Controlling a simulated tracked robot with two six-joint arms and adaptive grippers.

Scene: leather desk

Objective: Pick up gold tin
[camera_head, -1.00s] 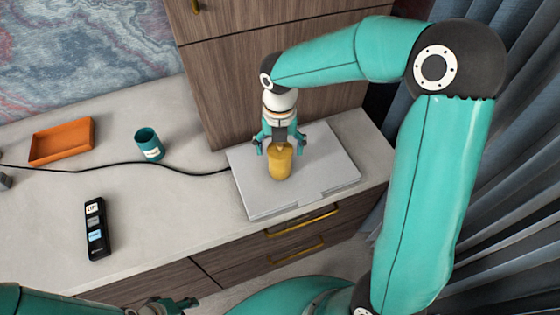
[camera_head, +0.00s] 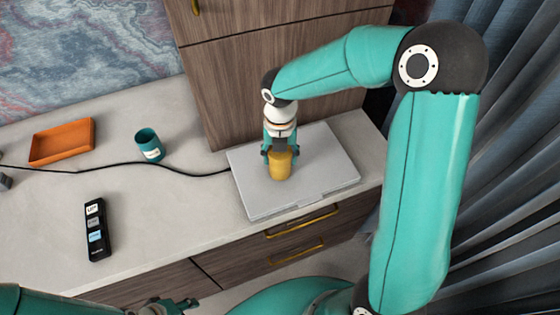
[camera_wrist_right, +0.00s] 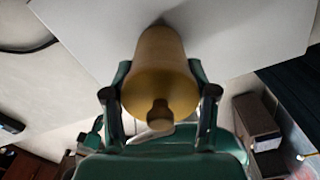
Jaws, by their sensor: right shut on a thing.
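The gold tin (camera_head: 281,166) stands upright on the closed grey laptop (camera_head: 320,168). My right gripper (camera_head: 280,155) has come down from above and is shut on the tin, a finger on each side. In the right wrist view the tin (camera_wrist_right: 160,72) sits between the two fingers of my right gripper (camera_wrist_right: 160,100), with its knobbed top toward the camera. The tin's base still appears to be on the laptop. My left gripper (camera_head: 180,304) is at the bottom edge, off the desk's front, partly cut off; its jaw state is unclear.
A teal cup (camera_head: 149,145), an orange tray (camera_head: 62,142) and a black remote (camera_head: 96,230) are on the pale desktop (camera_head: 165,215) to the left. A black cable (camera_head: 195,173) runs to the laptop. A wooden cabinet (camera_head: 230,90) stands behind the laptop.

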